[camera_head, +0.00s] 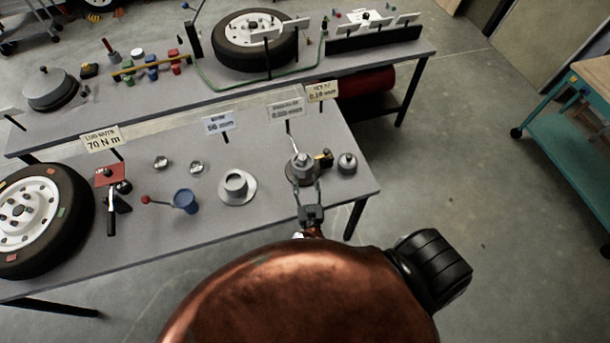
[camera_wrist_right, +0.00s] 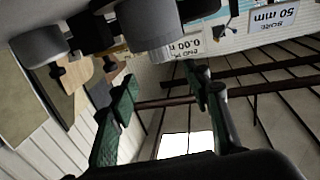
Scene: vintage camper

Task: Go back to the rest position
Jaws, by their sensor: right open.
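My right gripper (camera_head: 309,190) is at the front edge of the near bench (camera_head: 268,207), toward its right end. Its fingers point at a grey metal piece on a round base (camera_head: 302,168). In the right wrist view the two green-padded fingers stand apart (camera_wrist_right: 163,98), with nothing between them. A grey cylinder (camera_wrist_right: 150,25) shows beyond the fingertips there. The head view does not show clearly whether the fingers touch the grey piece. My left gripper is not in view.
A small grey knobbed piece (camera_head: 347,164) stands to the right of the gripper. A grey flanged part (camera_head: 237,187), a blue cup (camera_head: 185,201) and a wheel (camera_head: 38,215) are to the left. Sign cards stand behind. Open floor (camera_head: 480,190) lies right of the bench.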

